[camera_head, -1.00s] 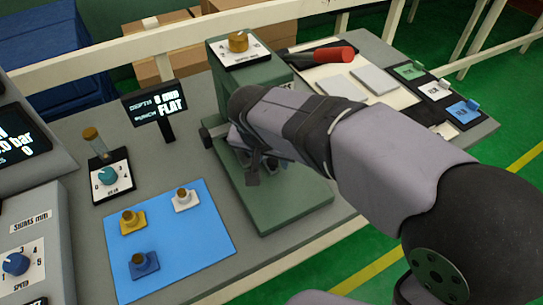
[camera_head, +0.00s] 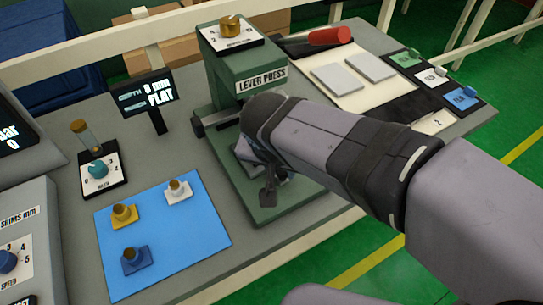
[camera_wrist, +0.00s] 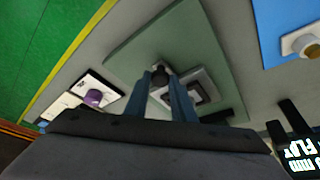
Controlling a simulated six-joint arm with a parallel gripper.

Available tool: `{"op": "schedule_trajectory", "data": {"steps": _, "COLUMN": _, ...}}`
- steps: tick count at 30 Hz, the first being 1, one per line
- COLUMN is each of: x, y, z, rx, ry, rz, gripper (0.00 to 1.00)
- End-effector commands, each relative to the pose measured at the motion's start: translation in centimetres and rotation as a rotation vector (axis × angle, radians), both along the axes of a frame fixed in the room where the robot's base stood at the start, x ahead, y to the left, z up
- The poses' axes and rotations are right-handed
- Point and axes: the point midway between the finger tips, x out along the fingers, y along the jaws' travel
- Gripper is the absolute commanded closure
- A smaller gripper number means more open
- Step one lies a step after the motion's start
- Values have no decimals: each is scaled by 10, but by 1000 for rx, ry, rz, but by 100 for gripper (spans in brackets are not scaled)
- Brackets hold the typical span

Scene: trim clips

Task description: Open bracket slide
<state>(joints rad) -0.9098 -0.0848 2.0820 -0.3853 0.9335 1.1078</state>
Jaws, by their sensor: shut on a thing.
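The green lever press (camera_head: 250,75) stands on the grey bench, with its flat green base (camera_head: 285,212) toward me. My gripper (camera_wrist: 166,90) is low over this base, behind my forearm in the head view. In the wrist view its two blue-grey fingers are shut on a dark round knob (camera_wrist: 162,72). A light grey piece with a dark square opening (camera_wrist: 200,84) lies beside and under the right finger. I cannot tell whether the knob belongs to this bracket slide. The fingers hide part of it.
A blue mat (camera_head: 165,252) holds three small knobbed clips. A sign (camera_head: 148,102) reads "FLAT". A dial with a teal knob (camera_head: 97,170) stands left of the press. Grey pads (camera_head: 338,78), a red-handled tool (camera_head: 330,36) and coloured labelled blocks (camera_head: 461,98) lie behind, to the right.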

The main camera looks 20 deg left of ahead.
Motion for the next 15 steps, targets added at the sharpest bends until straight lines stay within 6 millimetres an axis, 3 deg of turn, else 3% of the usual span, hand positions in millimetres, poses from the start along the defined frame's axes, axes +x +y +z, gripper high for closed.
{"op": "schedule_trajectory", "data": {"steps": 7, "x": -27, "y": -27, "z": 1, "rx": 5, "ry": -4, "rz": 1, "gripper": 100}}
{"op": "schedule_trajectory", "data": {"steps": 15, "x": -35, "y": -35, "z": 1, "rx": 3, "ry": -3, "rz": 0, "gripper": 100}}
